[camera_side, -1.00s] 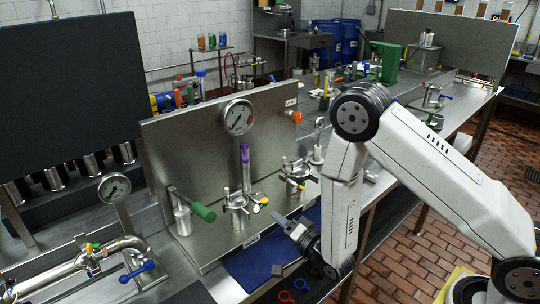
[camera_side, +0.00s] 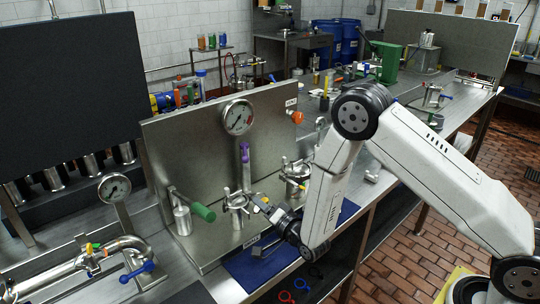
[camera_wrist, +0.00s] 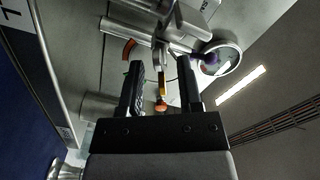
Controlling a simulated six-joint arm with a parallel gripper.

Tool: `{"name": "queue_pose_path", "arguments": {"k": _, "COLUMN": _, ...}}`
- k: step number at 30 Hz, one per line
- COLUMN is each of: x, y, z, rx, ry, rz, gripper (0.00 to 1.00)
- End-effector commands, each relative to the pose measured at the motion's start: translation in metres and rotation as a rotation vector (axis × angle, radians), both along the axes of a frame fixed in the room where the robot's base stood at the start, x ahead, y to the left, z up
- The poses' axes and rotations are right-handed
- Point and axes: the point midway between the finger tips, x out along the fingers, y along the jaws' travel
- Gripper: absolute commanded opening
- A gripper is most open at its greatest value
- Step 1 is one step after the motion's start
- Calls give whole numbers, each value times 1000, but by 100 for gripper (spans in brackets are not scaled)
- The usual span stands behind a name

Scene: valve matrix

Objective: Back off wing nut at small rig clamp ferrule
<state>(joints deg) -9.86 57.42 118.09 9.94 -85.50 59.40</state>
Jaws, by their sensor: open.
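Two small metal clamp ferrules stand on the rig, a left one (camera_side: 237,204) and a right one (camera_side: 296,176). My gripper (camera_side: 262,206) is just right of the left clamp in the side view, pointing at it. In the wrist view my gripper (camera_wrist: 160,88) has its two black fingers apart. A metal clamp part (camera_wrist: 160,53) shows just beyond the fingertips, roughly centred.
A steel back panel (camera_side: 190,135) with a pressure gauge (camera_side: 237,117) rises behind the clamps. A purple-topped lever (camera_side: 244,152) stands behind the left clamp, and a green-handled valve (camera_side: 203,212) to its left. A blue mat (camera_side: 246,268) lies in front.

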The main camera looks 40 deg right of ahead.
Motion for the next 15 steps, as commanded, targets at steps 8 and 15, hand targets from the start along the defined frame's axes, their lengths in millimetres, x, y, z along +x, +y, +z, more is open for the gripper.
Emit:
{"name": "queue_pose_path", "arguments": {"k": 8, "x": 8, "y": 0, "z": 0, "rx": -1, "ry": 0, "rz": 0, "gripper": 45}}
{"name": "queue_pose_path", "arguments": {"k": 15, "x": 8, "y": 0, "z": 0, "rx": -1, "ry": 0, "rz": 0, "gripper": 23}}
